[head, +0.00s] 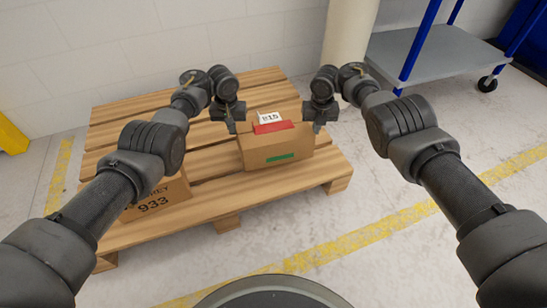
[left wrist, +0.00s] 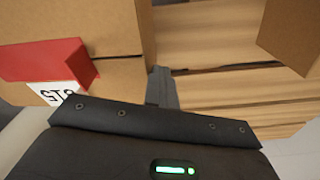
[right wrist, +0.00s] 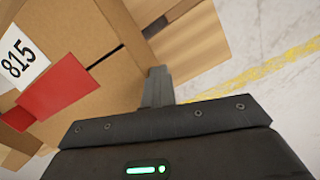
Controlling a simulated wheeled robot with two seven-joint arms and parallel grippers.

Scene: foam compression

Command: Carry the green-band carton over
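The green-band carton (head: 255,155) is a brown box on the wooden pallet, with a green strip (head: 281,157) low on its front. Red tape and a white label reading 815 lie on its top. My left gripper (head: 231,126) is shut, pointing down beside the carton's left side. My right gripper (head: 318,127) is shut, pointing down beside its right side. The carton also shows in the left wrist view (left wrist: 115,25) and the right wrist view (right wrist: 100,60). I cannot tell whether the fingers touch its sides. Nothing is between either gripper's fingers.
The wooden pallet (head: 225,200) holds another brown carton (head: 165,198) marked 933 at front left, partly behind my left arm. A grey cart (head: 440,52) with blue posts stands at back right, near a pale column (head: 348,32). The floor right of the pallet is clear, with yellow lines.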

